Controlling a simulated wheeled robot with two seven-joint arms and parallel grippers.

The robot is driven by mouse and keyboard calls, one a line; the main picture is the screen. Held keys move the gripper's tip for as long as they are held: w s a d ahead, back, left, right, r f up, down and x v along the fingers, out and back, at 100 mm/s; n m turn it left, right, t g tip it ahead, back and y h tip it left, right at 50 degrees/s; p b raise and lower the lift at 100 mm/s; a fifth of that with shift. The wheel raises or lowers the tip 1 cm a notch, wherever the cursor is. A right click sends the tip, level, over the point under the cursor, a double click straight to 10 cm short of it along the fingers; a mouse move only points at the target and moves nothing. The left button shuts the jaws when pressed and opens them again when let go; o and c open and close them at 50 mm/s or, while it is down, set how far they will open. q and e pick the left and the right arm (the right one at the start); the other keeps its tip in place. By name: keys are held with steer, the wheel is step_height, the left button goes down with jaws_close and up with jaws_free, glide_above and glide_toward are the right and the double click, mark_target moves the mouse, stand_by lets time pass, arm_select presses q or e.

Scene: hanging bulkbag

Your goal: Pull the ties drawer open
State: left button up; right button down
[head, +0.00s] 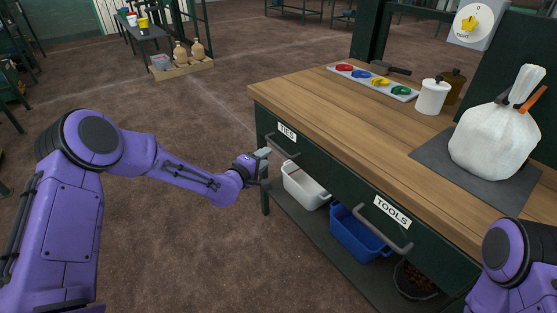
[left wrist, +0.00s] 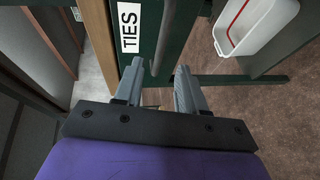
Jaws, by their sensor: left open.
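The ties drawer (head: 277,138) is at the left end of the workbench front, with a white TIES label (head: 287,131). It looks shut, flush with the front. Its grey bar handle (head: 284,149) also shows in the left wrist view (left wrist: 164,40), beside the label (left wrist: 129,28). My left gripper (head: 264,154) is at the left end of the handle. In the left wrist view, the open fingers (left wrist: 158,76) are apart, with the near end of the handle between them; I cannot tell whether they touch it. My right gripper is out of view.
The tools drawer has a label (head: 392,212) and handle (head: 383,233). White (head: 305,186) and blue (head: 357,235) bins sit on the lower shelf. The wooden top holds a tray of coloured ties (head: 372,82), a white jar (head: 432,96) and a white bag (head: 497,140). Floor before the bench is clear.

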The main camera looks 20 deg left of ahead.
mark_target(278, 149)
arm_select(q)
steer(key=b+x, duration=0.1)
steer(key=x, duration=0.8)
steer(key=shift+w+d+f, duration=0.1)
steer(key=shift+w, duration=0.1)
jaws_close()
